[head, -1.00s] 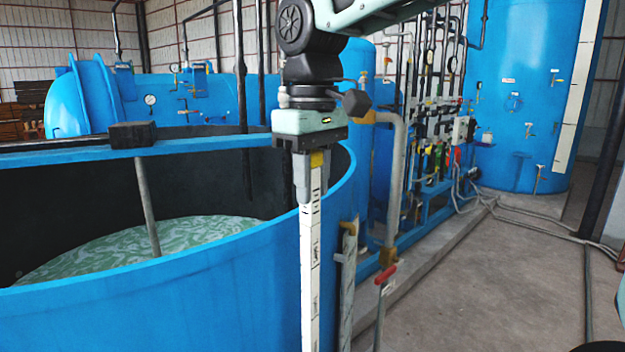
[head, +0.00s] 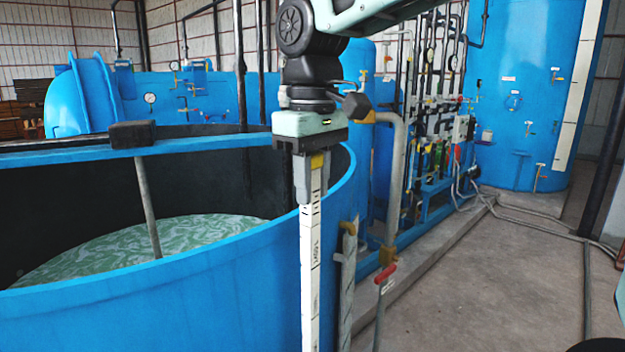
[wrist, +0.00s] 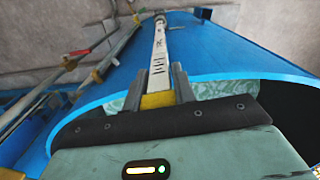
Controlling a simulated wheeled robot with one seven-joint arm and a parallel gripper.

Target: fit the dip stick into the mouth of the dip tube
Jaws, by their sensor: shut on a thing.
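My gripper (head: 309,190) is shut on the yellow top of the dip stick (head: 312,275), a long white strip with black marks. The stick hangs almost upright outside the blue tank wall, and its lower end is cut off by the picture's bottom edge. In the wrist view the dip stick (wrist: 159,50) runs away from the fingers of my gripper (wrist: 158,88). A grey upright tube (head: 347,290) with a brass-coloured fitting at its top stands just right of the stick; it looks like the dip tube. The stick is beside it, and I cannot see it inside any mouth.
The open blue tank (head: 200,300) with greenish liquid (head: 110,250) fills the left. A red-handled valve (head: 386,275) and grey pipe (head: 396,180) stand right of the tube. Pipework (head: 430,140) lies behind. The concrete floor (head: 490,290) at right is mostly clear.

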